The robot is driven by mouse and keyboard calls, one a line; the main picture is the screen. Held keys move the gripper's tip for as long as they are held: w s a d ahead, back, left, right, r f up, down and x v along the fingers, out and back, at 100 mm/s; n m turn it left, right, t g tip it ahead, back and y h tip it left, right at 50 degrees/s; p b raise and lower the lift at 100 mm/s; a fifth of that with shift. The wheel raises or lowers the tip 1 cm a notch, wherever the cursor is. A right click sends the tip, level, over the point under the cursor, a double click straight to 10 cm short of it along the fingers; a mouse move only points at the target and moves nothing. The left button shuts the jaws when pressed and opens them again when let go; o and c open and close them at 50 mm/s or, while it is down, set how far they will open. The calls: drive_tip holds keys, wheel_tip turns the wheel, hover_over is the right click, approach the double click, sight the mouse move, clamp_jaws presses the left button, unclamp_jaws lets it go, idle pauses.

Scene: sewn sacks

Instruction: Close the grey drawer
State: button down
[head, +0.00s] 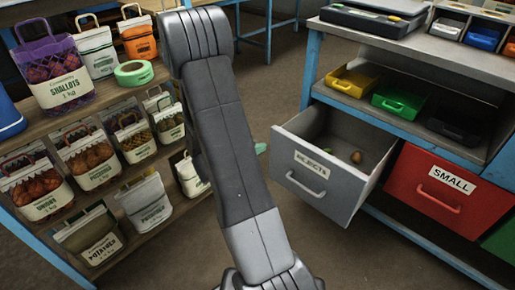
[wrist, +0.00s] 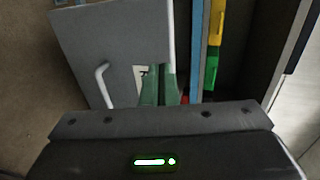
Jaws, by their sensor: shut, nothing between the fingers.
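The grey drawer (head: 320,195) is pulled out of the bench on the right in the head view. Its front carries a REJECTS label and a pale bar handle, and a few small round items lie inside. In the wrist view the drawer front (wrist: 112,45) and its handle fill the upper left. My gripper (wrist: 160,84) is shut and empty, its green fingers in front of the drawer front and partly covering the label. I cannot tell whether they touch it. In the head view my arm hides most of the gripper; only a green tip shows left of the drawer.
A red drawer (head: 437,190) labelled SMALL sits shut to the right. Yellow (head: 352,82), green (head: 398,101) and black (head: 454,128) trays stand on the shelf above. A rack (head: 150,170) of sewn sacks stands at left. Open floor lies between rack and bench.

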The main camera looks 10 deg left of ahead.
sight(284, 136)
drive_tip(key=x, duration=0.3)
drive_tip(key=b+x, duration=0.1)
drive_tip(key=x, duration=0.2)
drive_tip(key=b+x, duration=0.1)
drive_tip(key=x, duration=0.2)
drive_tip(key=shift+w+d+r, duration=0.2)
drive_tip(key=shift+r, duration=0.1)
drive_tip(key=shift+w+d, duration=0.2)
drive_tip(key=shift+w, duration=0.15)
drive_tip(key=shift+w, duration=0.1)
